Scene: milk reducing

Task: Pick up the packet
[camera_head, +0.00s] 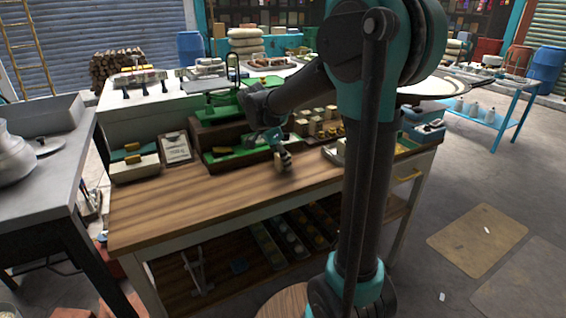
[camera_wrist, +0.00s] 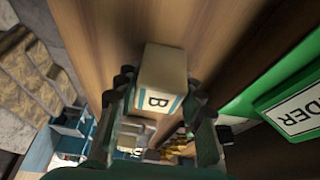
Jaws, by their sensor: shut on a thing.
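The packet (camera_wrist: 160,78) is a small cream block with a blue-edged label and a dark letter B, seen in the wrist view. My gripper (camera_wrist: 160,99) is shut on it, with one dark finger against each side. In the head view the packet (camera_head: 286,161) is small at the end of my gripper (camera_head: 281,155), over the wooden table (camera_head: 200,205). I cannot tell whether the packet touches the table top.
A tray with green parts (camera_head: 240,154) stands just behind my gripper. A green sign (camera_wrist: 295,112) lies at the right in the wrist view. Other small blocks (camera_head: 318,122) stand behind to the right. The table's front left is clear.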

